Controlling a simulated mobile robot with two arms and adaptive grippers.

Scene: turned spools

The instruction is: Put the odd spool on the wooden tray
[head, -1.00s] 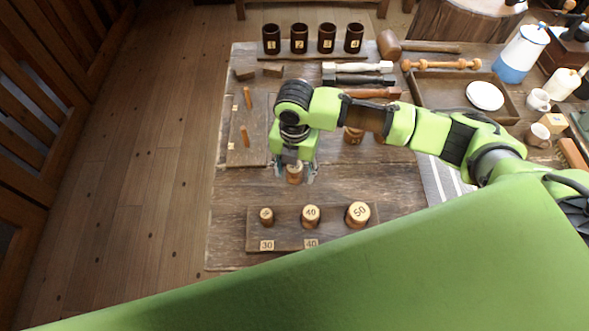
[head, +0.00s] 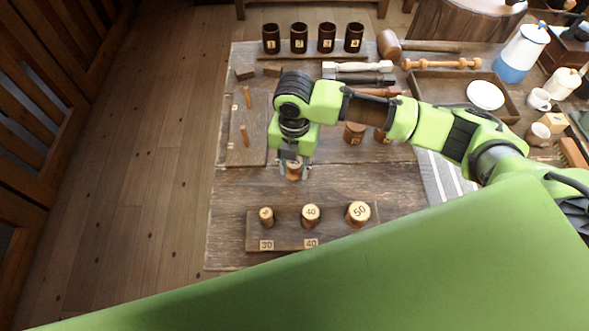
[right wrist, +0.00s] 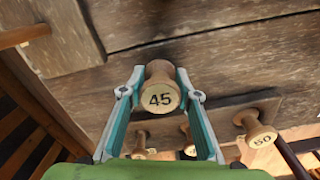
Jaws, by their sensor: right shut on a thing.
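My right gripper (head: 294,172) is shut on a small turned wooden spool (head: 293,171) just above or on the bare table; I cannot tell whether it touches the wood. In the right wrist view the fingers (right wrist: 162,93) sit on both sides of this spool, whose end reads 45 (right wrist: 160,97). Three more spools stand on a dark board (head: 285,239) at the front: a small one (head: 266,216), one marked 40 (head: 310,214) and one marked 50 (head: 358,213). A wooden tray (head: 440,88) at the back right holds a white round dish. My left gripper is not in view.
Number tags 30 and 40 show on the front board. Several dark cups (head: 299,39) stand at the back. A board with wooden pegs (head: 245,140) lies left, a striped cloth (head: 440,180) right. Turned pieces and a mallet (head: 389,45) lie behind my right arm.

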